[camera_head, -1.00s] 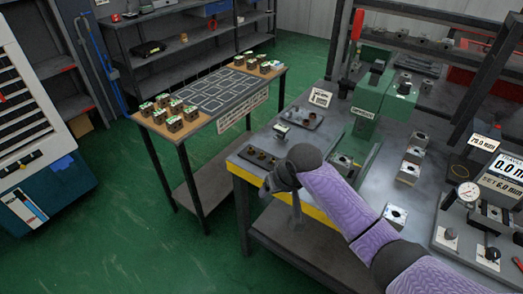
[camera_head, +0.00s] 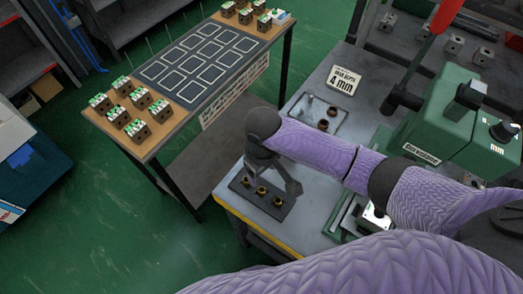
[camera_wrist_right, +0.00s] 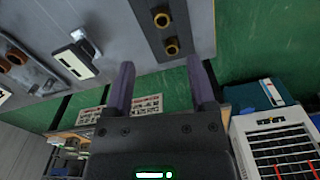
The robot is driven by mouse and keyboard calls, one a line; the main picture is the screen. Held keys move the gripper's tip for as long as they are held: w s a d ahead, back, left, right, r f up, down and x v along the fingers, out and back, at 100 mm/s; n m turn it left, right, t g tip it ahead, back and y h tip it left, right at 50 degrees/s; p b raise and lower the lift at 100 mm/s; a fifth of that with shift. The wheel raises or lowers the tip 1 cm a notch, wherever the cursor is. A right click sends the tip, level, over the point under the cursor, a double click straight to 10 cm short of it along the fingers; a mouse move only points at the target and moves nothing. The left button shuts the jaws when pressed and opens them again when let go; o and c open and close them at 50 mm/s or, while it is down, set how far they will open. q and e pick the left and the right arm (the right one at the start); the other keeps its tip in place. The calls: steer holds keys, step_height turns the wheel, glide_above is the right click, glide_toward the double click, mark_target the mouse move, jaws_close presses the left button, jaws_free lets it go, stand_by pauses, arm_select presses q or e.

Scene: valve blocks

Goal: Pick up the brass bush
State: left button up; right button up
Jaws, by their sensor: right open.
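Brass bushes (camera_head: 262,191) stand in a row on a dark plate (camera_head: 243,188) near the bench's front corner. Two of them show in the right wrist view, one at the top (camera_wrist_right: 161,18) and one lower (camera_wrist_right: 171,46). My right gripper (camera_head: 275,177) is open above the plate, close to the bushes. In the right wrist view its two fingers (camera_wrist_right: 161,82) stand wide apart with nothing between them, and the bushes appear beyond the fingertips. My left gripper is not in view.
A tray (camera_head: 341,126) with darker bushes lies behind, by a 4 mm sign (camera_head: 343,80). A green press (camera_head: 450,115) stands on the right. A side table (camera_head: 163,127) with valve blocks (camera_head: 137,129) stands left, across a gap of green floor.

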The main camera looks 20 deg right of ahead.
steer(key=b, duration=0.2)
glide_above(262, 190)
step_height(262, 190, down, 5)
steer(key=shift+w+r, duration=0.15)
steer(key=f+b, duration=0.1)
steer(key=f, duration=0.1)
steer(key=f+b, duration=0.1)
steer(key=f, duration=0.1)
steer(key=shift+s+f, duration=0.2)
steer(key=shift+f, duration=0.2)
steer(key=shift+f+b, duration=0.2)
steer(key=shift+b, duration=0.1)
steer(key=shift+r, duration=0.1)
steer(key=shift+c, duration=0.8)
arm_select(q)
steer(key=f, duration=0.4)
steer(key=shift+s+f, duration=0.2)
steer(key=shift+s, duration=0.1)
arm_select(e)
jaws_close()
